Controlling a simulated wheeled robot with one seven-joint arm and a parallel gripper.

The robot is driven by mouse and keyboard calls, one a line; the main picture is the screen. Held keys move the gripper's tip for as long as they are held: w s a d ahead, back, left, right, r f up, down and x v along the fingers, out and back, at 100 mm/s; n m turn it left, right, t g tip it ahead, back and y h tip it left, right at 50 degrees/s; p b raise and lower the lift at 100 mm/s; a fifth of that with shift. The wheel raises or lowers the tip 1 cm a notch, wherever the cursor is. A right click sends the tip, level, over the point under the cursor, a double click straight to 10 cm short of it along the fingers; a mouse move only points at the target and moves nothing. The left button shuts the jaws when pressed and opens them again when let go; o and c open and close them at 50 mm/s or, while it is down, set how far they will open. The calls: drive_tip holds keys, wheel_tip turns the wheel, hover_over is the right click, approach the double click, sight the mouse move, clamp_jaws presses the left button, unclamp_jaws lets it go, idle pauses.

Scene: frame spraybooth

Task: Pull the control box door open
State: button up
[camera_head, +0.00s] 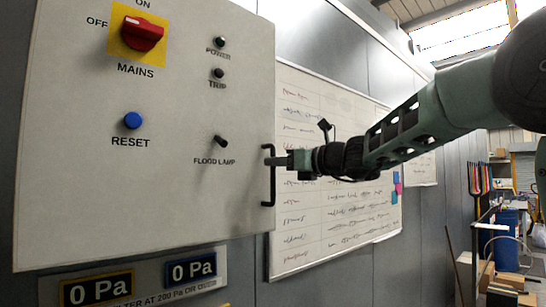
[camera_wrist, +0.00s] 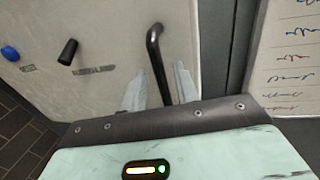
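The control box door (camera_head: 70,180) is a pale grey panel on the left of the head view, and it looks closed. A black bar handle (camera_head: 272,190) stands upright near its right edge. The handle also shows in the wrist view (camera_wrist: 157,55). My gripper (camera_head: 275,161) is at the handle's middle, coming from the right. In the wrist view, my gripper's two fingers (camera_wrist: 160,88) are apart, one on each side of the handle. A gap shows between the left finger and the bar; the right finger is very close to it, and contact is unclear.
The door carries a red mains switch (camera_head: 143,33), a blue reset button (camera_head: 132,120) and a black flood lamp switch (camera_head: 221,141). A whiteboard (camera_head: 335,215) hangs on the wall right of the box. Pressure displays (camera_head: 97,289) sit below the box.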

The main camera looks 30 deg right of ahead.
drive_tip(key=shift+x, duration=1.1)
clamp_jaws()
drive_tip(key=shift+s, duration=0.15)
